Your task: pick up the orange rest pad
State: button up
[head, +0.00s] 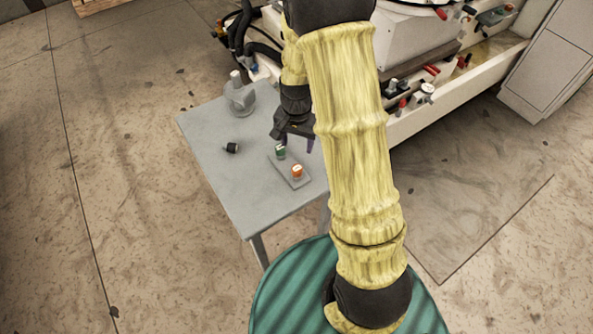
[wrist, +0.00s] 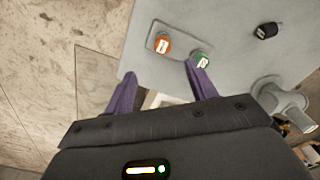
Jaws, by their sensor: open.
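The orange rest pad (head: 297,171) stands on a small grey plate (head: 287,175) on the grey table, at the plate's end nearer my base. In the wrist view the orange pad (wrist: 162,44) is at the left end of the plate (wrist: 179,55). A green pad (head: 280,152) stands at the plate's other end; it also shows in the wrist view (wrist: 201,60). My gripper (head: 296,140) is over the table by the green pad. The right finger's tip appears near the green pad in the wrist view.
A black cylindrical part (head: 232,148) lies on the grey table (head: 220,180). A grey fixture (head: 240,95) stands at the table's far edge. The machine (head: 440,95) is beyond the table to the right. The table's front left is clear.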

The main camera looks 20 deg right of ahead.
send_over(297, 168)
jog(key=f, duration=0.9)
jog(key=shift+s+a+f, duration=0.1)
jog(key=shift+s+f, duration=0.05)
jog(key=shift+s, duration=0.25)
jog(key=shift+f, duration=0.15)
jog(key=shift+f, duration=0.1)
jog(key=shift+w+f+p, duration=0.25)
jog(key=shift+f, duration=1)
jog(key=shift+w+f+p, duration=0.25)
jog(key=shift+f, duration=1)
jog(key=shift+s, duration=0.1)
jog(key=shift+s, duration=0.1)
jog(key=c, duration=1.1)
jog(key=shift+w+r, duration=0.1)
jog(key=shift+w, duration=0.1)
